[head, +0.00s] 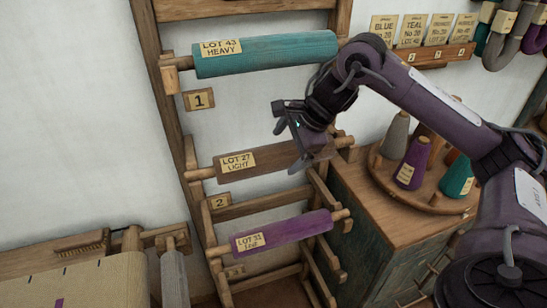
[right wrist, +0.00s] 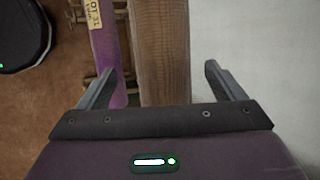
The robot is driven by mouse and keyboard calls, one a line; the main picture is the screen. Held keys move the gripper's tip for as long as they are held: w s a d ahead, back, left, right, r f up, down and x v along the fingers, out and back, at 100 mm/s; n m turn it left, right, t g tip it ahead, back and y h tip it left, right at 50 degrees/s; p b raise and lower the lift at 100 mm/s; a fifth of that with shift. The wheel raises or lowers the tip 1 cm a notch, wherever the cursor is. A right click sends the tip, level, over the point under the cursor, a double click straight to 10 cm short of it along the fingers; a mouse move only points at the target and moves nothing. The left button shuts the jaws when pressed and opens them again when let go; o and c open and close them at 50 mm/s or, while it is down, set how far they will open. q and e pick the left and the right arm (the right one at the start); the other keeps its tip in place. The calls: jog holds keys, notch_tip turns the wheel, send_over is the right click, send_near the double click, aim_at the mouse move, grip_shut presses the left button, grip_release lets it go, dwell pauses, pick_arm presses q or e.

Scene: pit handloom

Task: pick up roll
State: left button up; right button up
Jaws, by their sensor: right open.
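A rack holds three rolls in the head view. The top roll is teal (head: 265,54), tagged "LOT 43 HEAVY". The middle roll is brown (head: 275,158), tagged "LOT 27 LIGHT". The lowest is purple (head: 290,230), with a "LOT 31" tag. My right gripper (head: 290,138) is open, over the right part of the brown roll and partly covering it. In the right wrist view the brown roll (right wrist: 162,45) lies between the two spread fingers, and the purple roll (right wrist: 105,45) passes by the left finger. Contact cannot be told. My left gripper is out of view.
The wooden rack (head: 158,110) stands against a pale wall, with number plates 1 (head: 199,100) and 2 (head: 220,201). A cabinet (head: 350,215) at right carries a round tray (head: 450,203) of yarn cones. A loom beam with cloth (head: 75,282) is at lower left.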

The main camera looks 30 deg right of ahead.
aim_at(281, 149)
jog(key=shift+w+a+f+p, duration=0.2)
jog(key=shift+f+p, duration=0.15)
jog(key=shift+p, duration=0.15)
jog(key=p+x, duration=0.1)
jog(key=x, duration=0.2)
jog(key=shift+w+a+r, duration=0.1)
jog(key=shift+w+a, duration=0.1)
jog(key=shift+w+f, duration=0.25)
jog(key=shift+f, duration=0.25)
jog(key=shift+a, duration=0.1)
jog(key=c, duration=1.4)
jog(key=shift+r, duration=0.1)
jog(key=shift+c, duration=0.7)
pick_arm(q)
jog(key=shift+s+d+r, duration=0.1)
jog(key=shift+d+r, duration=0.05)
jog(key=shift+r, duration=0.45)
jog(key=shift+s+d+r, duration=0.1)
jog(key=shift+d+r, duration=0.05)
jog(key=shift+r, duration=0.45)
